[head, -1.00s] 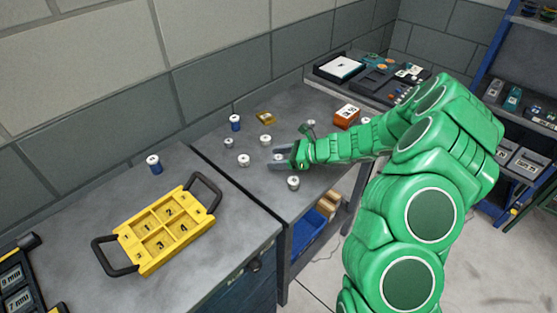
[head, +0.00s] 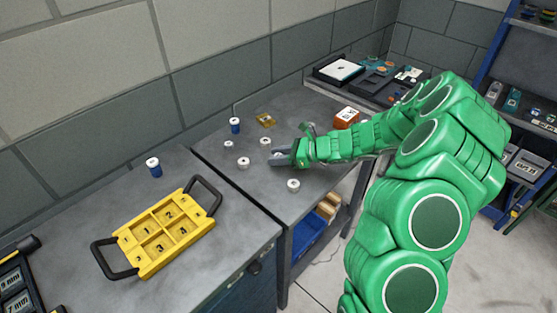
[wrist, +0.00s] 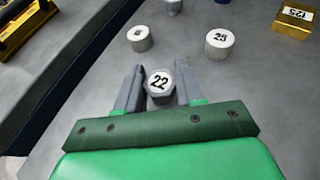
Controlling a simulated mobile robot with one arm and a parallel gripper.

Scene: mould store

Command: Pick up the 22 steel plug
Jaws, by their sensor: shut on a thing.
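The 22 steel plug (wrist: 160,84) stands between the two jaws of my gripper (wrist: 158,92) in the wrist view, its white top marked 22 facing up. My gripper is shut on it, with a grey finger on each side. In the head view my gripper (head: 281,157) is low over the right-hand grey bench, and its fingers mostly hide the plug. I cannot tell whether the plug's base touches the bench.
A plug marked 25 (wrist: 220,42) and another steel plug (wrist: 139,38) stand just beyond the jaws. A brass block marked 125 (wrist: 294,20) is farther right. Another plug (head: 293,185) stands nearer the bench's front edge. A yellow numbered tray (head: 150,262) sits on the left bench.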

